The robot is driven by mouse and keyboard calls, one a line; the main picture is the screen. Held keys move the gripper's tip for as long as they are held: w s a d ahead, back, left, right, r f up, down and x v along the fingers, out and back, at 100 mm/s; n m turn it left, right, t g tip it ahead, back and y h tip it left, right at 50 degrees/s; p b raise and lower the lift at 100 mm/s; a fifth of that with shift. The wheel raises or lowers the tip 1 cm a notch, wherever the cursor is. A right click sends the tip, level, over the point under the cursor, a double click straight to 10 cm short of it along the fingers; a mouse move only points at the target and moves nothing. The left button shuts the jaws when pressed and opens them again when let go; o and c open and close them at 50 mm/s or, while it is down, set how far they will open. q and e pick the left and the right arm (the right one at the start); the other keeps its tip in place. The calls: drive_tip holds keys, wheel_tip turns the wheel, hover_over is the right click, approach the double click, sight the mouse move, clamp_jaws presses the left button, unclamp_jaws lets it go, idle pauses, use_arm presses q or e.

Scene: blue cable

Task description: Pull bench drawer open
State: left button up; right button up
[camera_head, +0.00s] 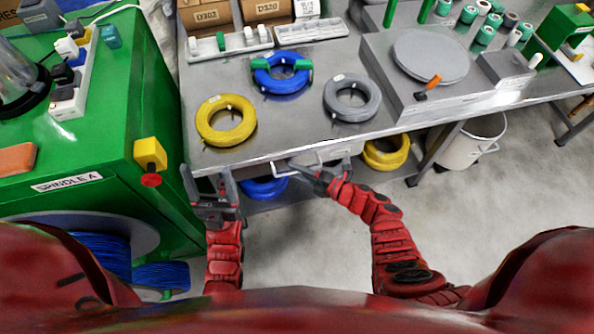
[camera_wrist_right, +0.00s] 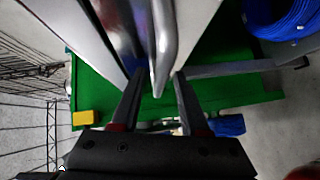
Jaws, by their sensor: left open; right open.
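The bench drawer (camera_head: 322,154) is under the front edge of the metal bench (camera_head: 300,132). Its pale bar handle (camera_head: 281,170) sticks out in front, partly hidden by my right gripper (camera_head: 308,172). My right gripper is open at the handle. In the right wrist view the handle (camera_wrist_right: 164,45) runs down between the two open fingers of my right gripper (camera_wrist_right: 168,80); I cannot tell whether they touch it. My left gripper (camera_head: 205,178) is open and empty, left of the drawer near the bench's front left corner. The drawer looks shut or nearly so.
Blue (camera_head: 281,74), yellow (camera_head: 226,121) and grey (camera_head: 352,97) cable coils lie on the bench. A green spindle machine (camera_head: 150,100) stands close on the left. A white bin (camera_head: 470,142) stands at right. The floor (camera_head: 500,200) at front right is clear.

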clamp_jaws()
idle(1.3)
